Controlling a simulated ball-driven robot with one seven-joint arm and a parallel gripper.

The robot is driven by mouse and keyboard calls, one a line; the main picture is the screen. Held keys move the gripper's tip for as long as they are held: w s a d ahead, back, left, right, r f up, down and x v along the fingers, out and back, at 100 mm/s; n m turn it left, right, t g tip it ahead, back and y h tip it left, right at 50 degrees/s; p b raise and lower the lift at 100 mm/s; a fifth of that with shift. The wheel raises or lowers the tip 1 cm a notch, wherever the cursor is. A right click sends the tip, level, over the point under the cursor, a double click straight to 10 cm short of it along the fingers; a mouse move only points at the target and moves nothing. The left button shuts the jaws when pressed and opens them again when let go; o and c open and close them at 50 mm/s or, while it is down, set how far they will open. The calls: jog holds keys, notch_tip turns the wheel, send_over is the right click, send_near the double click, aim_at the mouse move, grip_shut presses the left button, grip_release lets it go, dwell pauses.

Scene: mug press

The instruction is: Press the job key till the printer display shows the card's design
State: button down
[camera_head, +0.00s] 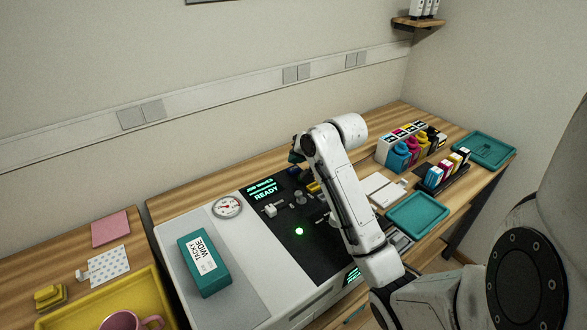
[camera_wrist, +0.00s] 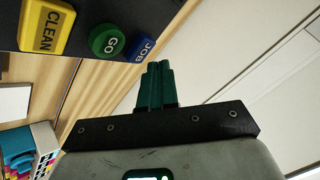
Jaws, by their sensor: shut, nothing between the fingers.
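The printer (camera_head: 180,250) has a dark panel with a lit display (camera_head: 264,190); its green text seems to read JOB WAVES above READY. A white card (camera_head: 110,266) with a small dotted pattern stands at the left. In the wrist view the blue JOB key (camera_wrist: 143,48) sits beside the green GO key (camera_wrist: 107,41) and the yellow CLEAN key (camera_wrist: 46,27). My gripper (camera_wrist: 157,68) is shut and empty, its teal fingertips close to the JOB key; I cannot tell whether they touch. In the head view my gripper (camera_head: 295,157) is at the panel's far edge, partly hidden by my arm.
A teal TACKY WIDE box (camera_head: 205,262) lies on the printer near a round gauge (camera_head: 227,206). A pink mug (camera_head: 120,321) is in the yellow tray (camera_head: 95,300). Ink bottles (camera_head: 405,152), cartridges (camera_head: 440,175) and teal trays (camera_head: 420,213) stand right of my arm.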

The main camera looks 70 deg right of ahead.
aim_at(297, 170)
jog(key=shift+f, duration=0.15)
dwell(0.7)
jog(key=shift+f, duration=0.25)
jog(key=shift+f, duration=0.5)
dwell(0.6)
dwell(0.4)
jog(key=shift+r+p, duration=0.9)
jog(key=shift+p, duration=0.2)
jog(key=shift+r, duration=0.1)
notch_tip(297, 170, up, 5)
jog(key=p, duration=0.5)
jog(key=shift+s, duration=0.1)
dwell(0.4)
